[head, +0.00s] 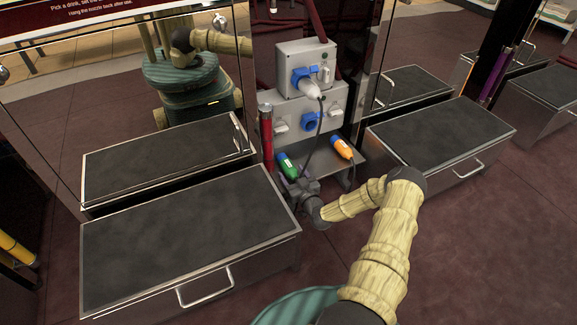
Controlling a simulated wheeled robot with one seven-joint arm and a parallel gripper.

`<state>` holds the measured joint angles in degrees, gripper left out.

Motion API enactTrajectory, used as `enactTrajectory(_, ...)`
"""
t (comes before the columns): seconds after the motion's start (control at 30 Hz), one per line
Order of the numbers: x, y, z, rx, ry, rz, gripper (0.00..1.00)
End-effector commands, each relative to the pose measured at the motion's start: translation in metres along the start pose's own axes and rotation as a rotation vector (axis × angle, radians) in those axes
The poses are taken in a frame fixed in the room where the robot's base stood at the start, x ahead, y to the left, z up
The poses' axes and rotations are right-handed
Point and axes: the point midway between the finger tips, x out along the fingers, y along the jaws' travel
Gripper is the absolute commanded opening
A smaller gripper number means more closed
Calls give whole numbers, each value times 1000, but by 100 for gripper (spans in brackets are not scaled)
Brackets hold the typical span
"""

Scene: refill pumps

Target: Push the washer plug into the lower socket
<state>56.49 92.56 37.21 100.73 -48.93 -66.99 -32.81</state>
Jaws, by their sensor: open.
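A grey socket box stands at the centre. Its upper blue socket (302,76) has a white plug (311,89) in it, with a dark cable hanging down. The lower blue socket (311,122) faces out with no plug in it. A green plug (288,166) and an orange plug (342,147) rest on the small grey shelf (322,158) below. No label shows which plug is the washer's. My gripper (288,183) is open, close to the near end of the green plug; the jaws are small and partly hidden, so I cannot tell if they touch it.
A dark-topped metal drawer unit (187,236) stands at the left and another (440,137) at the right. A red post (267,135) stands just left of the lower socket. Mirrored panels rise behind the units. Open floor lies between them.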

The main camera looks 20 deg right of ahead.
Motion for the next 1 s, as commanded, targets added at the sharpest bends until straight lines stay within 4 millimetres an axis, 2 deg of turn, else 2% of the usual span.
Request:
enactTrajectory(0.13, 1, -2, 0, 0, 0, -3, 65)
enactTrajectory(0.17, 1, -2, 0, 0, 0, -4, 61)
enactTrajectory(0.43, 0, 1, 0, 0, -1, 1, 8)
enactTrajectory(1.0, -15, 3, -1, 0, 0, 4, 6)
